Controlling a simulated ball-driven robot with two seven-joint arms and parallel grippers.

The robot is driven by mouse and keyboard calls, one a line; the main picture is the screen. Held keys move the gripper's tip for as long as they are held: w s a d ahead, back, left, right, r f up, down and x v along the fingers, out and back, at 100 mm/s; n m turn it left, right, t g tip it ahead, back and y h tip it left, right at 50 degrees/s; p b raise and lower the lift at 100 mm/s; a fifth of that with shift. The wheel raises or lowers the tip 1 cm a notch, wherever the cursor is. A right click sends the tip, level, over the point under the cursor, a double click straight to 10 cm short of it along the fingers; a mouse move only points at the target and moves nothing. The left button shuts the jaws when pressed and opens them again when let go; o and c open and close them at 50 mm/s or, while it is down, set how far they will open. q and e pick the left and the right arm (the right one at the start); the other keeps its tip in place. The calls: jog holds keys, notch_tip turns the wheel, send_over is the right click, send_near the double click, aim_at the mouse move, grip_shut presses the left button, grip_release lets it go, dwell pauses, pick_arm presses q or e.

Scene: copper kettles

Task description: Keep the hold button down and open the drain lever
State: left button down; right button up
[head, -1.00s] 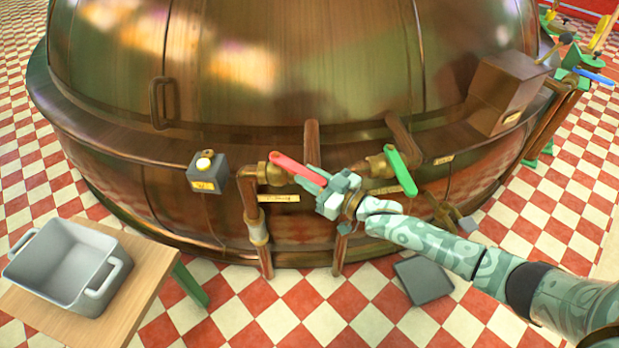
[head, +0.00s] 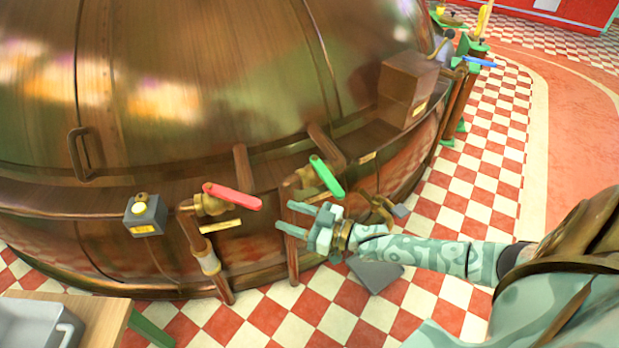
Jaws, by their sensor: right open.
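The hold button (head: 139,208) is a pale yellow knob on a small grey box (head: 146,221) with a yellow label, on the kettle's left pipework. Nothing touches it. A red-handled lever (head: 233,196) sits on a brass valve right of the box, its handle pointing right and slightly down. A green-handled lever (head: 327,177) sits on another valve further right. The labels are too small to read, so I cannot tell which is the drain lever. My right gripper (head: 286,217) is open and empty, fingers pointing left, below and apart from both handles. My left gripper is out of view.
The large copper kettle (head: 200,90) fills the back. A grey tub (head: 35,325) stands on a wooden table (head: 100,312) at lower left. A dark grey slab (head: 374,274) lies on the floor below my right arm.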

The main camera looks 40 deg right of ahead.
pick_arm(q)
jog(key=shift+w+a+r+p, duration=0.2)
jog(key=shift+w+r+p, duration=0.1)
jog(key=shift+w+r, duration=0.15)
pick_arm(e)
jog(key=v, duration=0.3)
jog(key=shift+s+d, duration=0.15)
jog(key=shift+s, duration=0.1)
